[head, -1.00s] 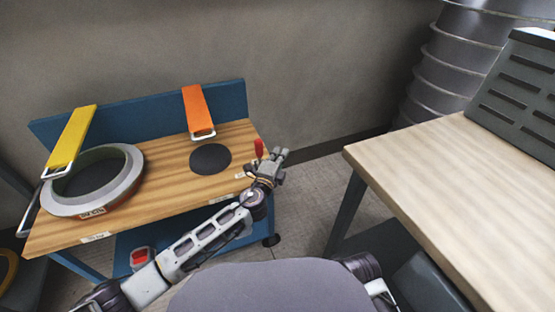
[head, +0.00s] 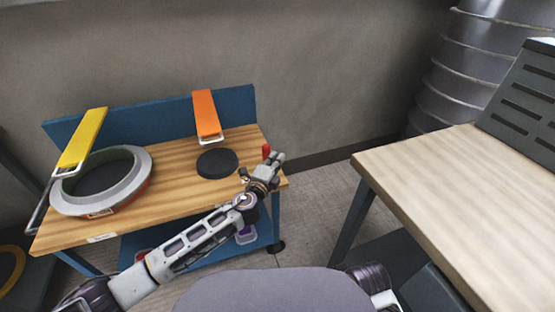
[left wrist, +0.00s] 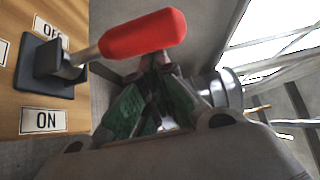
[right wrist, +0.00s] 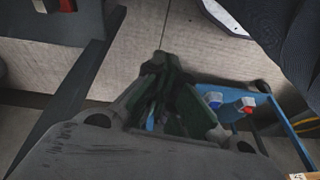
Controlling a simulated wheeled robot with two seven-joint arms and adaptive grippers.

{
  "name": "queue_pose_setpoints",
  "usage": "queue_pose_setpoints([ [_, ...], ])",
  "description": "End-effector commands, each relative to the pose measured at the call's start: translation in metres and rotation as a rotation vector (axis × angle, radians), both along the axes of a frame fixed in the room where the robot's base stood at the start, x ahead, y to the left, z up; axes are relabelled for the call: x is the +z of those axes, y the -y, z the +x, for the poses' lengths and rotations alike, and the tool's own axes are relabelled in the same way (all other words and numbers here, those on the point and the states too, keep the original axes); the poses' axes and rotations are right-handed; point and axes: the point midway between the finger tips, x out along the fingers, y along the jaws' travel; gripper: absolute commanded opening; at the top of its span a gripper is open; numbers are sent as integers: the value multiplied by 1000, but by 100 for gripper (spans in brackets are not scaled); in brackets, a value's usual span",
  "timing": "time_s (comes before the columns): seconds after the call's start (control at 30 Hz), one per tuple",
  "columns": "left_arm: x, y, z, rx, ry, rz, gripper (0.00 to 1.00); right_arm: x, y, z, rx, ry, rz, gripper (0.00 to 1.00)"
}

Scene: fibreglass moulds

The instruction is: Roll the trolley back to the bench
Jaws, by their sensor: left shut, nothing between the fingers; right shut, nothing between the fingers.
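The trolley (head: 180,200) has a wooden top, a blue back panel and a lower blue shelf, and stands left in the head view. A red-handled lever (head: 266,152) rises at its right end. In the left wrist view the lever (left wrist: 145,35) sits on a dark base between OFF and ON labels; its exact setting is unclear. My left gripper (head: 278,160) is shut and empty beside the lever; contact is unclear. My right gripper (right wrist: 160,62) is shut and empty, low over the floor. The bench (head: 450,190) with a pale wooden top stands at right, apart from the trolley.
A grey ring mould (head: 138,190), a black disc (head: 217,163), a yellow strap (head: 82,138) and an orange strap (head: 207,115) are on the trolley. Grey floor (head: 320,190) lies open between trolley and bench. A slotted dark panel (head: 520,100) stands on the bench.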

Motion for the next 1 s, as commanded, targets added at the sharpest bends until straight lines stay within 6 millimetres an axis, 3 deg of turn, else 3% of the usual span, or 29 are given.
queue_pose_setpoints([
  [0.27,-1,-4,-1,1,-1,0,0,-3,0,-1,1,-7,-2,0],
  [0.8,-1,-64,-18,10,-1,2,0,-8,1,-3,0,-17,-6,0],
  [1.0,0,-74,-21,8,1,2,0,-8,1,-3,0,-16,-6,0],
])
